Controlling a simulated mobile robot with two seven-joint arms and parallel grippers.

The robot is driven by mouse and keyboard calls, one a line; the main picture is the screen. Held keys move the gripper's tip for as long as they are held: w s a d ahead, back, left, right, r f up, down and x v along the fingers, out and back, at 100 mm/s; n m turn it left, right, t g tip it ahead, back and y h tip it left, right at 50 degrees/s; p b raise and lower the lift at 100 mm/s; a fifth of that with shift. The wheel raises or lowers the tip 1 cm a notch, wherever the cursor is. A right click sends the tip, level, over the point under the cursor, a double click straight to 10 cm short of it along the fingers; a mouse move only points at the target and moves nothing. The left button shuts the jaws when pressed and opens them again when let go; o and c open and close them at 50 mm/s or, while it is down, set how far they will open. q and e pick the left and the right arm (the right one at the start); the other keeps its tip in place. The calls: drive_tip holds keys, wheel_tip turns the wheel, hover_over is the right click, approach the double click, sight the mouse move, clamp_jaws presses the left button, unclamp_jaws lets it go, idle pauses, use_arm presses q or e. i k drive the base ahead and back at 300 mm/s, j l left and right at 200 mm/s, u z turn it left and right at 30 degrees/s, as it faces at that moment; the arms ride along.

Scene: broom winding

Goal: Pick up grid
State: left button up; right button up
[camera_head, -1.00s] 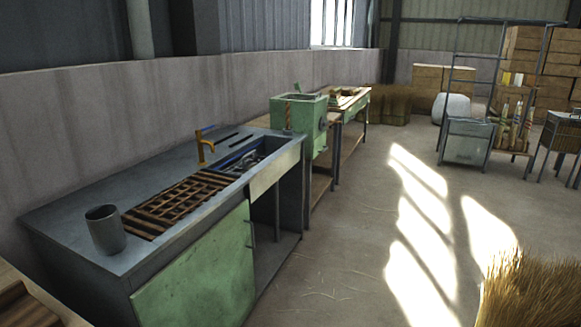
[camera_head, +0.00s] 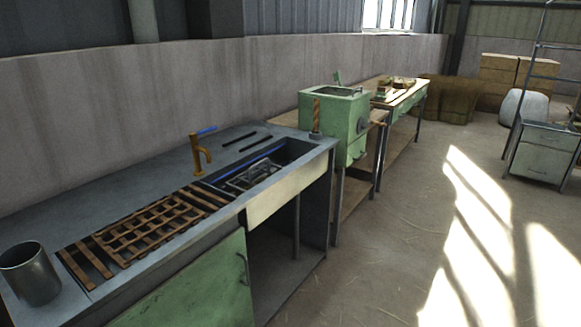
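A brown wooden grid (camera_head: 150,226) of crossed slats lies flat on the grey sink counter (camera_head: 130,185), left of the sink basin (camera_head: 262,168). Separate slats lie along its left and right sides. A grey metal cup (camera_head: 29,273) stands on the counter to the left of the grid. A brass tap with a blue handle (camera_head: 200,153) stands behind the grid and basin. Neither of my grippers is in view.
A green machine box (camera_head: 335,125) stands on a bench right of the sink, with another bench (camera_head: 405,92) beyond. The green cabinet door (camera_head: 200,290) is below the counter. The concrete floor (camera_head: 400,250) to the right is clear, with scattered straw.

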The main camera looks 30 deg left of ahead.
sight(266, 161)
drive_tip(key=i+u, duration=0.15)
drive_tip(key=i, duration=0.3)
drive_tip(key=i+l+u, duration=0.15)
drive_tip(key=i, duration=0.25)
drive_tip(key=i+l+u, duration=0.15)
drive_tip(key=i, duration=0.3)
drive_tip(key=i+l+u, duration=0.2)
drive_tip(key=i+u, duration=0.25)
drive_tip(key=i+l+u, duration=0.4)
drive_tip(key=k+j, duration=0.05)
